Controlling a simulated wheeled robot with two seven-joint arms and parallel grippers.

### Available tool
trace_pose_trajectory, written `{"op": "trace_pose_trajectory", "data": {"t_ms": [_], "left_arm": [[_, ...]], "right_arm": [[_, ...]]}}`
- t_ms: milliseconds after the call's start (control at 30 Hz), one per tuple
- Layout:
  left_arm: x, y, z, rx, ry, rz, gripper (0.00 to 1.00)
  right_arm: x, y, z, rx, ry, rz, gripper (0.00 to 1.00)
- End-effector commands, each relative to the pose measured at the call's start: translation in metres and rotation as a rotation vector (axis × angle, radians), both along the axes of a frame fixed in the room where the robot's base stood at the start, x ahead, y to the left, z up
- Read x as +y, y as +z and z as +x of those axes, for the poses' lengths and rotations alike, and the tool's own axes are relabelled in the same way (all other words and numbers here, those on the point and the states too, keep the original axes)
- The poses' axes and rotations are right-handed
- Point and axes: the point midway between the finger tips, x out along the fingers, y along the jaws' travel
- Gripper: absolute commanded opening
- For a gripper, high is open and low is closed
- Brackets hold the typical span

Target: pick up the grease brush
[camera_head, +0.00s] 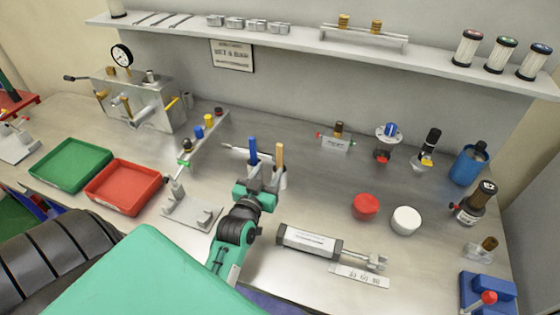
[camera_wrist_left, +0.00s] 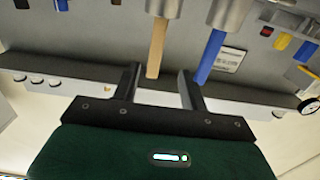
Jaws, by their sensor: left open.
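Two handled tools stand upright in metal cups, a wooden handle (camera_head: 279,154) and a blue handle (camera_head: 252,149). Their lower ends are hidden in the cups, so I cannot tell from shape which is the grease brush. My left gripper (camera_head: 264,181) is at the cups, open and empty. In the left wrist view, the wooden handle (camera_wrist_left: 156,48) shows between the open fingers (camera_wrist_left: 159,72), without visible contact. The blue handle (camera_wrist_left: 211,57) lies just outside the right-hand finger. My right gripper is not in view.
A white-labelled cylinder (camera_head: 309,240) lies right of my left arm. Green (camera_head: 70,165) and red (camera_head: 123,186) trays are at left. A shelf (camera_head: 300,43) crosses the back wall.

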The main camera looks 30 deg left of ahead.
Motion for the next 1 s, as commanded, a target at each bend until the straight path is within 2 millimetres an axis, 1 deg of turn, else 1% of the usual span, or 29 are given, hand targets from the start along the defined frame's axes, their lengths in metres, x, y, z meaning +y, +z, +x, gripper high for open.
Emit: {"op": "trace_pose_trajectory", "data": {"t_ms": [33,133,300,367,567,700,800,1000], "left_arm": [[0.002,0.003,0.008,-0.001,0.0,0.0,0.44],[0.004,0.002,0.019,-0.001,0.0,0.0,0.44],[0.006,0.001,0.028,0.0,0.0,0.0,0.44],[0.006,0.002,0.032,-0.001,0.0,-0.001,0.44],[0.006,0.006,0.059,0.0,-0.001,-0.001,0.44],[0.01,0.003,0.074,0.0,-0.001,-0.001,0.44],[0.012,0.001,0.078,0.001,-0.001,0.0,0.44],[0.012,0.0,0.078,0.0,-0.001,0.0,0.44]], "right_arm": [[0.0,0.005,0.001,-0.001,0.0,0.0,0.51],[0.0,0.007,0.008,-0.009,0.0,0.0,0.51],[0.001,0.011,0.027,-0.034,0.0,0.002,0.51],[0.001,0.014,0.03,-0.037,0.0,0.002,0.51],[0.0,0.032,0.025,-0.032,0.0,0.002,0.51],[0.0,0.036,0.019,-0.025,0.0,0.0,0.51],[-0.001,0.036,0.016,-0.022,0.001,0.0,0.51],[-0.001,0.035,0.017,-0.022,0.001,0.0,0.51]]}}
